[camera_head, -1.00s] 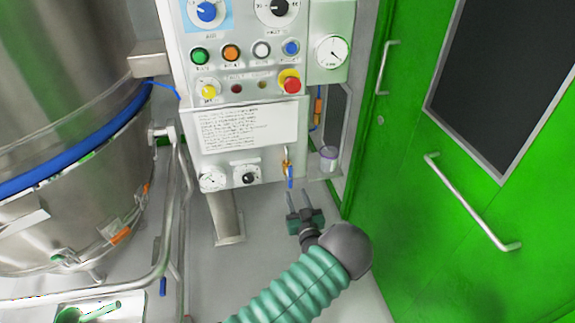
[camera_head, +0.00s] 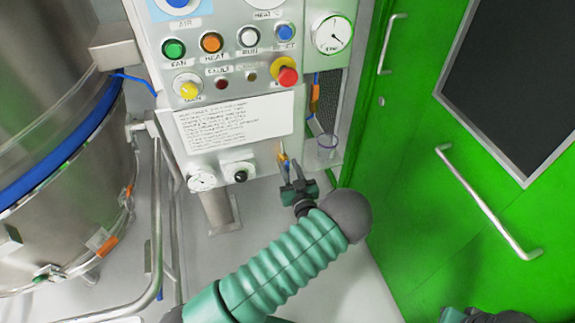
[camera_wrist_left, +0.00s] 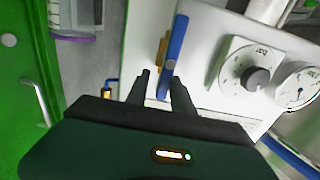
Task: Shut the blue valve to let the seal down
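The blue valve is a narrow blue lever (camera_wrist_left: 176,42) on a brass fitting (camera_wrist_left: 162,50) at the lower part of the white control panel. In the head view the brass valve (camera_head: 281,153) shows just beyond my left gripper (camera_head: 290,167), which partly hides it. In the left wrist view my left gripper (camera_wrist_left: 161,76) is open, with the lever's free end between its two fingers. The right finger looks close to the lever, with a gap at the left finger; I cannot tell whether they touch. Part of my right gripper (camera_head: 455,315) shows at the bottom right edge, its fingers unclear.
A gauge (camera_head: 202,181) and a black knob (camera_head: 240,176) sit left of the valve. A clear cup with a purple rim (camera_head: 327,147) is close on its right. A steel vessel (camera_head: 50,185) with pipework stands left. A green door (camera_head: 410,190) with a bar handle is right.

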